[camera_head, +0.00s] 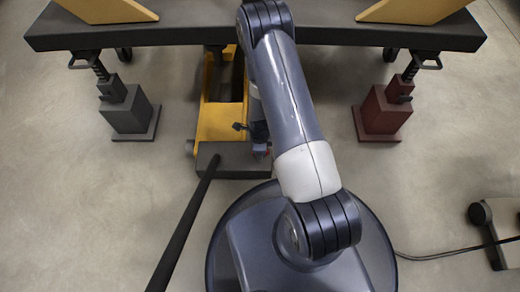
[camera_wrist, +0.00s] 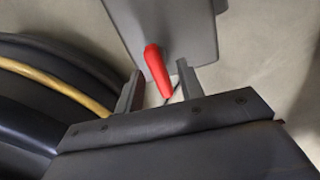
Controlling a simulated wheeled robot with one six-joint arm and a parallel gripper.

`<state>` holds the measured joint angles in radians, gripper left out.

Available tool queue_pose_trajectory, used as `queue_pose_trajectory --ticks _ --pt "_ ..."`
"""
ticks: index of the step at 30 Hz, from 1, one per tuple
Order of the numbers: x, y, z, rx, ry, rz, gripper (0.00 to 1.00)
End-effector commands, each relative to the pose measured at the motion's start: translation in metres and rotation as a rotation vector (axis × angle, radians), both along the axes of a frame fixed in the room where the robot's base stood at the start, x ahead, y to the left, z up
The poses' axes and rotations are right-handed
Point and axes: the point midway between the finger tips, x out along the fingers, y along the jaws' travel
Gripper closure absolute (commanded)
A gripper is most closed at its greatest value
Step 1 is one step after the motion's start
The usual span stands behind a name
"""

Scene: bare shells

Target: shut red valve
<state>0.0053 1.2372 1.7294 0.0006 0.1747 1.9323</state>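The red valve lever (camera_wrist: 157,72) shows in the wrist view as a short, rounded red bar tilted a little, in front of a dark grey block (camera_wrist: 180,28). My gripper (camera_wrist: 161,67) is open. Its two fingers stand on either side of the lever in the picture, with a gap on both sides and no visible touch. I cannot tell how deep the lever sits between them. In the head view a small red spot (camera_head: 261,153) shows at the grey end block of the yellow jack (camera_head: 217,122). My arm hides much of this area.
A long dark handle (camera_head: 184,226) slants from the jack to the bottom edge. A dark beam (camera_head: 160,35) crosses above. A grey stand (camera_head: 128,112) is at left, a dark red stand (camera_head: 382,112) at right. A pedal-like device with a cable (camera_head: 498,225) lies at lower right.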

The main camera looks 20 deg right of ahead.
Motion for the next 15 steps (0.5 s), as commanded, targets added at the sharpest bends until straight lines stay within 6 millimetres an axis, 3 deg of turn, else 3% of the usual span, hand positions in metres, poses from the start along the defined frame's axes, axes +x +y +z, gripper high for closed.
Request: queue_pose_trajectory --ticks 5,15 --pt "0.000 0.000 0.012 0.000 -0.001 0.001 0.64" --pt "0.001 0.000 0.080 0.000 -0.002 0.000 0.64"
